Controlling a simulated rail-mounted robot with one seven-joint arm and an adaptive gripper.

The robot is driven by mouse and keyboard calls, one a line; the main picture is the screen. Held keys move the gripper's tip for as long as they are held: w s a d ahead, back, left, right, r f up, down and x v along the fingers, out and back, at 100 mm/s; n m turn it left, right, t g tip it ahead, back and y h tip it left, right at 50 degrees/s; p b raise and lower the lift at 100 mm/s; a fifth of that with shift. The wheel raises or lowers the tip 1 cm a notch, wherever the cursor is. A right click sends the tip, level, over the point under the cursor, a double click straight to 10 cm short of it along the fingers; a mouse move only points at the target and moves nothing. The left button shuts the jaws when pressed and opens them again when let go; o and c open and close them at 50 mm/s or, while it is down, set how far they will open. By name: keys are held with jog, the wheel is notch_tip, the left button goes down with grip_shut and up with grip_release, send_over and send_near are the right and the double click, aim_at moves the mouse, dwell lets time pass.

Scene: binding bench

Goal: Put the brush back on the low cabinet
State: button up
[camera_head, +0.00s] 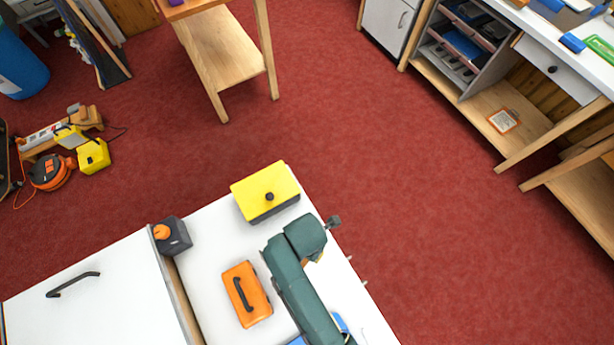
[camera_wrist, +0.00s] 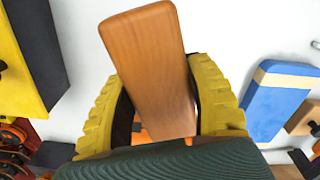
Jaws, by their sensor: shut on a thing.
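A smooth brown wooden piece, seemingly the brush (camera_wrist: 150,60), is between the yellow ridged fingers of my gripper (camera_wrist: 158,85) in the wrist view. Its wooden body points up and away; no bristles show. My gripper is shut on it, above a white surface. In the head view my dark green arm reaches over the white top, apparently the low cabinet (camera_head: 208,262), near its right edge. I cannot tell whether the brush touches the top.
On the white top stand a yellow-lidded box (camera_head: 265,190), an orange case (camera_head: 246,294) and a dark box with an orange knob (camera_head: 172,236). A blue item (camera_wrist: 280,100) lies right of my gripper. Red floor (camera_head: 400,200) lies beyond the right edge.

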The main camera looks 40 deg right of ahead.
notch_tip(320, 180, down, 10)
jog(key=b, duration=0.2)
jog(key=shift+d+b, duration=0.1)
jog(key=shift+b, duration=0.25)
jog(key=shift+f, duration=0.1)
jog(key=o, duration=1.1)
